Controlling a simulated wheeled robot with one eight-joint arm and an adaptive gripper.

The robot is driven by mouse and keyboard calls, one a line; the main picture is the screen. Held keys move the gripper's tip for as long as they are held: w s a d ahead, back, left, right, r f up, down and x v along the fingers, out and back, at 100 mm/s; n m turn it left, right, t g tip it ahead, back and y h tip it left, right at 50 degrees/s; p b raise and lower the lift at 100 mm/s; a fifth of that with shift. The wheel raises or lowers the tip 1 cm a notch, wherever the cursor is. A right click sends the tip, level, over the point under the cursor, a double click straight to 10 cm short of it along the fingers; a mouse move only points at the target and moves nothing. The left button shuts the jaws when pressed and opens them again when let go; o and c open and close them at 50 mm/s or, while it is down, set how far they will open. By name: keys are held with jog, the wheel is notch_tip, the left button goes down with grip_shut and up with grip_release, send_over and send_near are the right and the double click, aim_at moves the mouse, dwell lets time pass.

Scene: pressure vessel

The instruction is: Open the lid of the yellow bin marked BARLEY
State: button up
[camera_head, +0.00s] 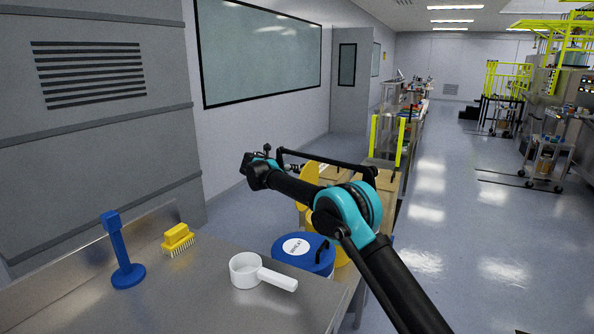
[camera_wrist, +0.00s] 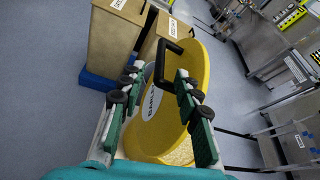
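The yellow BARLEY bin (camera_wrist: 142,142) is in the lower middle of the wrist view. Pale grain (camera_wrist: 181,153) shows inside it, so its mouth is at least partly uncovered. Its yellow lid (camera_wrist: 207,75) stands raised and tilted, with a white BARLEY label and a black handle (camera_wrist: 160,66). In the head view the raised lid (camera_head: 308,183) shows as a yellow disc, partly behind my arm. My gripper (camera_wrist: 157,80) has its green fingers spread wide, with the lid and label seen between and behind them. No grip on the handle shows; whether a finger touches the lid I cannot tell.
On the table are a white scoop (camera_head: 246,270), a yellow brush (camera_head: 178,238) and a blue tool (camera_head: 122,255). Tan boxes (camera_wrist: 117,45) stand beside the BARLEY bin. The right-hand aisle is clear.

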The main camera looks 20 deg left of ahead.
jog(key=shift+v, duration=2.8)
jog(key=shift+a, duration=0.1)
